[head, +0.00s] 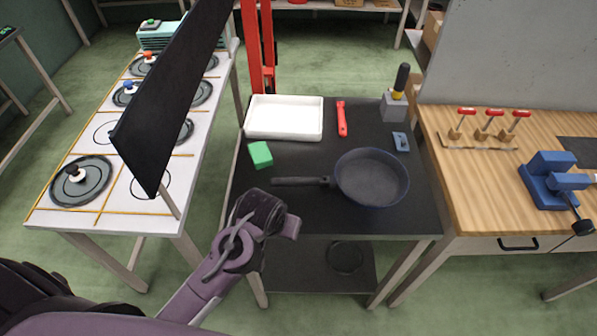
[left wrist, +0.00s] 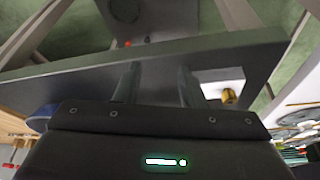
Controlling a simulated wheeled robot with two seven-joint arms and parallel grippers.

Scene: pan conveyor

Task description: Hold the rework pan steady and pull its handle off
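The dark grey pan (head: 371,177) lies on the black cart top, upright, near its right side. Its dark handle (head: 300,181) is attached and points left. My left gripper (head: 288,227) is at the front edge of the cart, below and in front of the handle, apart from it. In the left wrist view its two fingers (left wrist: 157,86) stand apart with nothing between them. My right gripper is in neither view.
On the cart stand a white tray (head: 284,118), a green block (head: 260,155), a red tool (head: 342,119) and a grey holder (head: 394,107) with a black-and-yellow handle. A black panel (head: 172,95) rises at left. A wooden bench (head: 470,185) adjoins at right.

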